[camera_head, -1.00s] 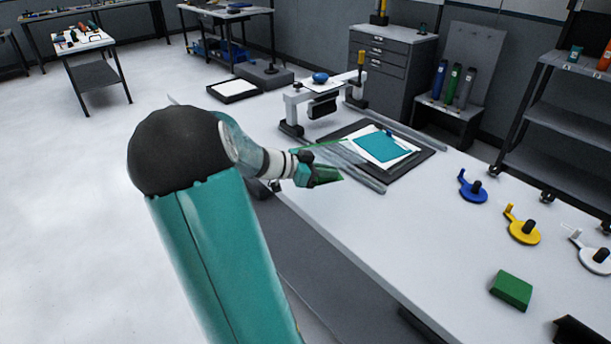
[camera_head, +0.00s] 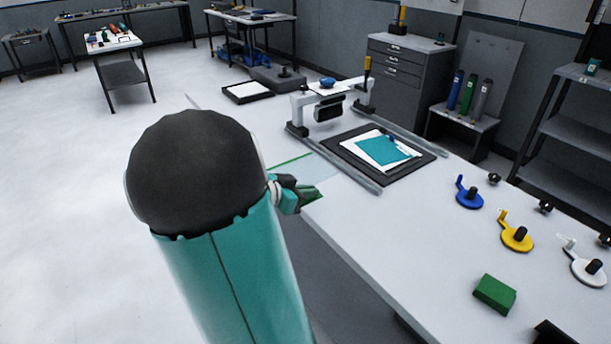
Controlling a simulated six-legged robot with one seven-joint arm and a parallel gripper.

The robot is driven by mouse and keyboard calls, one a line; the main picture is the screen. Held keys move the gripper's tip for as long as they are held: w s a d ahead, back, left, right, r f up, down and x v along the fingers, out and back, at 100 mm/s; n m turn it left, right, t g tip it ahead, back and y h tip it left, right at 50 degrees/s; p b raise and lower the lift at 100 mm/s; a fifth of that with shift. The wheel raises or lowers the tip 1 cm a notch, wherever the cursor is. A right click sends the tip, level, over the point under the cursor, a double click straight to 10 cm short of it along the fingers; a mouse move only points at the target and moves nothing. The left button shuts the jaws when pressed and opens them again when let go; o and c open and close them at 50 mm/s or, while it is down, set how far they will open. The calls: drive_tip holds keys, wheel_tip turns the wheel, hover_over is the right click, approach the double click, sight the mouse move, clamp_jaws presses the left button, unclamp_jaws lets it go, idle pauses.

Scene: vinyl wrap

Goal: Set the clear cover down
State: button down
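The clear cover (camera_head: 318,170) is a faint see-through sheet with green edges, at the table's left edge beside the near rail. My gripper (camera_head: 303,195) is at its near side, partly hidden behind my black and teal arm. The fingers appear closed on the cover's near green edge. I cannot tell whether the sheet touches the table or hangs just above it. To its right, a black mat (camera_head: 428,158) bears a white sheet (camera_head: 407,152) with a teal sheet (camera_head: 377,151) and a small blue tool on top.
A white bridge with a dark block (camera_head: 328,110) spans two grey rails (camera_head: 345,172). Blue (camera_head: 468,199), yellow (camera_head: 517,243) and white (camera_head: 586,272) round pieces and a green block (camera_head: 495,294) lie on the right. A framed tray (camera_head: 247,92) is at the back. The table's middle is clear.

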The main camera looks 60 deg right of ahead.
sight(320, 181)
drive_tip(key=d+f, duration=0.1)
drive_tip(key=d, duration=0.2)
drive_tip(key=d+f, duration=0.2)
drive_tip(key=d, duration=0.1)
drive_tip(key=w+d+f, duration=0.1)
drive_tip(key=d, duration=0.2)
drive_tip(key=shift+d+f, duration=0.25)
drive_tip(key=shift+f, duration=0.05)
drive_tip(key=d+f, duration=0.1)
drive_tip(key=f, duration=0.1)
drive_tip(key=d+f, duration=0.2)
drive_tip(key=shift+w+d, duration=0.1)
drive_tip(key=shift+w, duration=0.05)
drive_tip(key=shift+w+d+f, duration=0.15)
drive_tip(key=shift+d+f, duration=0.2)
drive_tip(key=shift+f, duration=0.15)
drive_tip(key=shift+d+f, duration=0.2)
drive_tip(key=shift+f, duration=1.5)
drive_tip(key=shift+f, duration=0.1)
drive_tip(key=c, duration=1.7)
unclamp_jaws()
drive_tip(key=shift+o, duration=0.4)
